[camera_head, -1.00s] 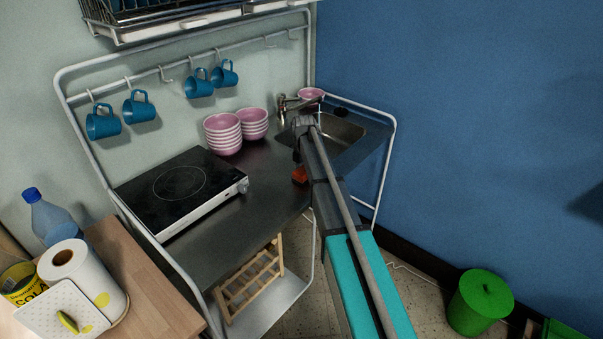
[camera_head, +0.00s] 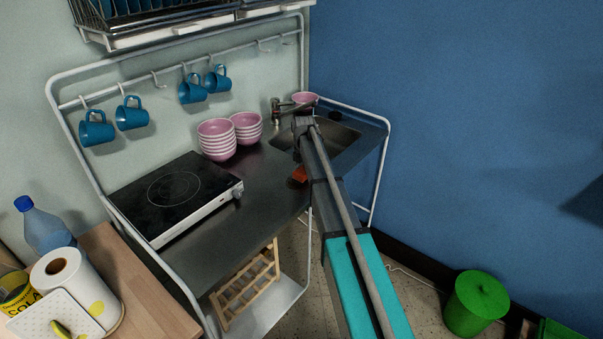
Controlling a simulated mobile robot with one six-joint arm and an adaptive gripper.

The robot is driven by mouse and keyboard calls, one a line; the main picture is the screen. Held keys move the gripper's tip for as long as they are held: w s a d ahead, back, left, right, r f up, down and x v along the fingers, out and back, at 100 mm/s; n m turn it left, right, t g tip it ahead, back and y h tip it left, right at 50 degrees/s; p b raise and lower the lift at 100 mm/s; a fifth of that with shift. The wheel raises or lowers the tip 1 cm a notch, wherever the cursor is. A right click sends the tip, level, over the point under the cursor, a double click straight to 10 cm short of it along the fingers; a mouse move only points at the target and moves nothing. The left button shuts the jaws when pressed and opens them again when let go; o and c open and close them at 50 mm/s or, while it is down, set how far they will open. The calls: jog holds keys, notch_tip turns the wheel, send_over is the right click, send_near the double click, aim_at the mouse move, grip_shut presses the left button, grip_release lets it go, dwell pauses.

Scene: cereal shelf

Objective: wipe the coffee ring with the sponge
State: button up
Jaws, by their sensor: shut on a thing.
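My gripper (camera_head: 297,158) is mostly hidden behind my arm and hangs down over the steel worktop (camera_head: 222,242), in front of the sink. An orange-red thing, likely the sponge (camera_head: 299,174), shows at its lower end, and the gripper is shut on it. Only a small part of the sponge shows to the left of the arm. I cannot tell whether it touches the worktop. I see no coffee ring; it may be hidden behind my arm.
A black hob (camera_head: 170,197) stands left on the worktop. Stacked pink bowls (camera_head: 216,140) stand at the back, and another pink bowl (camera_head: 306,97) is by the tap (camera_head: 276,108). The sink (camera_head: 338,139) lies right. Blue mugs (camera_head: 132,113) hang behind.

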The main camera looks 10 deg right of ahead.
aim_at(298, 174)
jog(key=shift+f, duration=0.15)
jog(key=shift+s+a, duration=0.1)
jog(key=shift+s, duration=0.05)
dwell(0.5)
jog(key=shift+s+a, duration=0.8)
jog(key=shift+a, duration=0.35)
jog(key=shift+s+a, duration=0.95)
jog(key=shift+a, duration=0.25)
jog(key=shift+s+a, duration=0.45)
jog(key=shift+a, duration=0.15)
jog(key=shift+s+a, duration=0.4)
jog(key=shift+a, duration=0.2)
jog(key=shift+w, duration=0.1)
